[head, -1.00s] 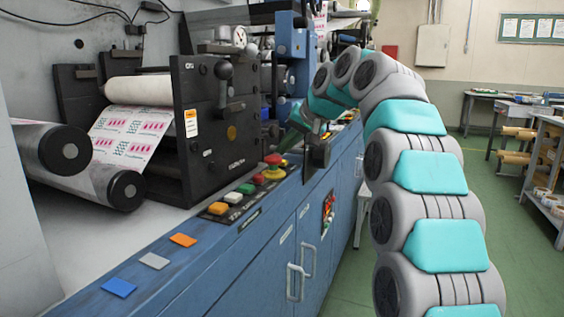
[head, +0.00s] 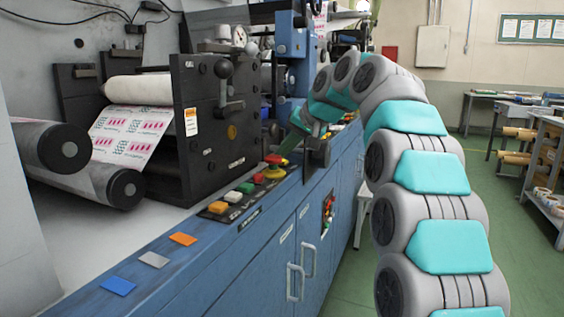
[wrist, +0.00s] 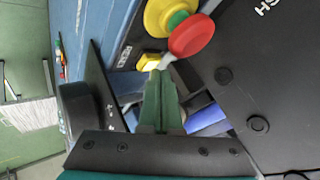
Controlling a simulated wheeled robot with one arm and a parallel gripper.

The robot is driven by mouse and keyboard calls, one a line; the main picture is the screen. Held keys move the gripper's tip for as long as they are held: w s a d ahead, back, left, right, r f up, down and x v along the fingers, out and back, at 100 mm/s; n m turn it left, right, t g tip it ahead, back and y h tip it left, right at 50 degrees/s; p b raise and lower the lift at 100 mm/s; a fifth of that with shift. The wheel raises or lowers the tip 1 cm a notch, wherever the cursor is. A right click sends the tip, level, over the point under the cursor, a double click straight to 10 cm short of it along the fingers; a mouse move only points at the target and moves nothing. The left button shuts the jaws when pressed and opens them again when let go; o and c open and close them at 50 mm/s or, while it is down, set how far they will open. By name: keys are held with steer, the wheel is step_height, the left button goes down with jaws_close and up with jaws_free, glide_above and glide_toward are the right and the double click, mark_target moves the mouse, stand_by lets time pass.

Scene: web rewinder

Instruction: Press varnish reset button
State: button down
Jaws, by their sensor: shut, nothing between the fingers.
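A black roller stand (head: 210,120) rises directly behind the button row. Blue, grey and orange flat tiles (head: 153,260) lie on the nearer ledge. Cabinet doors with handles (head: 296,280) face the aisle.

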mark_target(285, 162)
steer(key=shift+f+b, duration=0.35)
steer(key=shift+f, duration=0.15)
stand_by(0.7)
steer(key=shift+r, duration=0.1)
steer(key=shift+r+p, duration=0.85)
steer(key=shift+p, duration=0.1)
step_height(285, 162, up, 5)
steer(key=p, duration=0.4)
steer(key=shift+r+p, duration=0.1)
steer(key=shift+p, duration=0.25)
